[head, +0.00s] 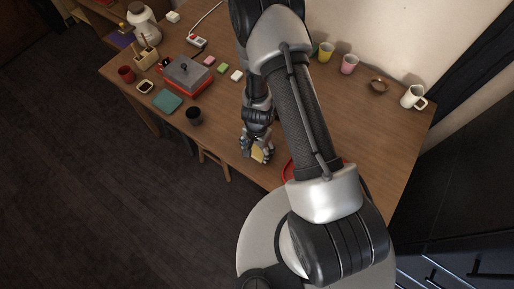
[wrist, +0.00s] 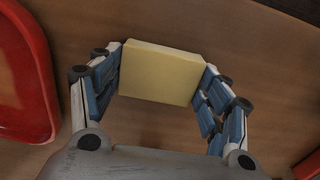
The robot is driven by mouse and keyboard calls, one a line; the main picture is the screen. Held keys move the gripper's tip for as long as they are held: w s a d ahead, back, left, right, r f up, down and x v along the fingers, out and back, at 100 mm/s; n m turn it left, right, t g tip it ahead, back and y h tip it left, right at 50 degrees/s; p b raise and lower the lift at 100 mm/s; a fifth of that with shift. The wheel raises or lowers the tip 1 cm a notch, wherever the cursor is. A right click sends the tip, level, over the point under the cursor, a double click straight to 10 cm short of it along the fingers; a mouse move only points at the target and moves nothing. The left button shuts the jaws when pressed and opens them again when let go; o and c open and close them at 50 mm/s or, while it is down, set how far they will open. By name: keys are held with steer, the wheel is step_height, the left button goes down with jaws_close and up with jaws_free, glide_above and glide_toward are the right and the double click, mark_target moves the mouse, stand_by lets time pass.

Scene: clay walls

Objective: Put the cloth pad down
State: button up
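The cloth pad is a pale yellow, flat, square block (wrist: 160,72). In the wrist view it sits between the two blue-padded fingers of my gripper (wrist: 162,84), which touch its left and right edges. In the head view my gripper (head: 258,150) is near the front edge of the wooden table, with the yellow pad (head: 258,155) showing at its tip. The table surface (wrist: 250,40) is behind the pad; I cannot tell whether the pad touches it.
A red tray (wrist: 22,75) lies left of my gripper in the wrist view; my arm mostly hides it in the head view. Cups (head: 348,64) line the back. A stool (head: 214,160) is below the front edge.

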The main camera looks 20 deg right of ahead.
steer(key=o, duration=0.5)
steer(key=shift+c, duration=0.2)
steer(key=shift+r, duration=0.1)
step_height(320, 180, up, 12)
steer(key=p, duration=1.3)
step_height(320, 180, up, 26)
steer(key=n+t+y, duration=0.1)
steer(key=n+t, duration=0.1)
steer(key=n, duration=0.3)
glide_above(257, 150)
steer(key=w+a, duration=0.3)
steer(key=s+d+r+n+t, duration=0.1)
steer(key=s+r+n, duration=0.2)
steer(key=s+r, duration=0.6)
steer(key=s+d+r+n+t+h, duration=0.1)
steer(key=s+d+r+n, duration=0.1)
steer(key=s+r, duration=0.7)
steer(key=shift+r+n+t, duration=0.3)
steer(key=shift+r+n, duration=0.05)
steer(key=shift+n, duration=0.05)
